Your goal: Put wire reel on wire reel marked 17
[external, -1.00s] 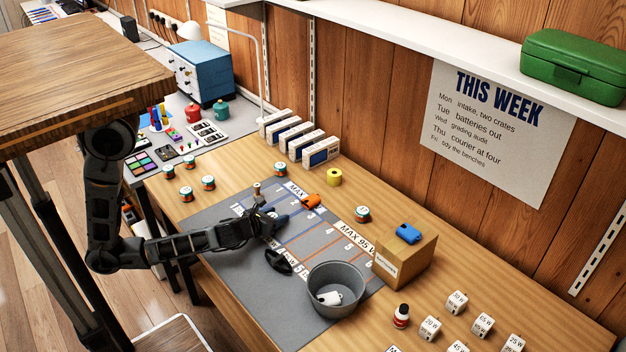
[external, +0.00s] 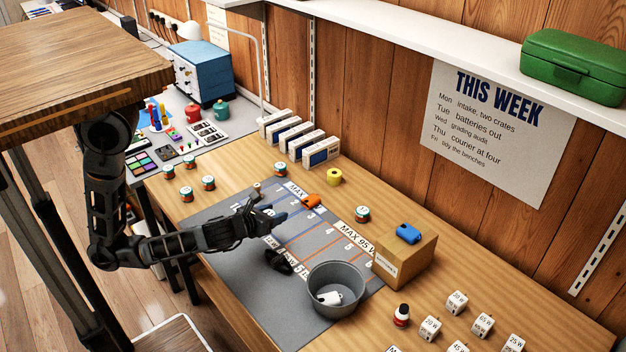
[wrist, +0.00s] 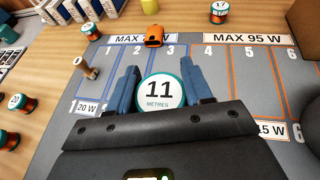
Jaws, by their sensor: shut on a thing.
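The wire reel marked 17 (wrist: 219,9) stands upright at the top edge of the wrist view, its label up. In the external view it appears to be the green-topped copper reel (external: 362,214) left of the cardboard box. My gripper (wrist: 160,72) is shut on a wire reel marked 11 METRES (wrist: 158,92), with its white label facing the wrist camera and a blue finger on each side. In the external view my gripper (external: 266,213) is above the grey mat, apart from the reel marked 17. The held reel is mostly hidden there.
An orange object (external: 311,201) and a small tan peg-like piece (external: 257,188) are near my gripper. A grey bowl (external: 335,289) with a white item, a cardboard box (external: 405,262) and a yellow roll (external: 334,177) stand to the right. Several other reels (external: 208,183) stand left.

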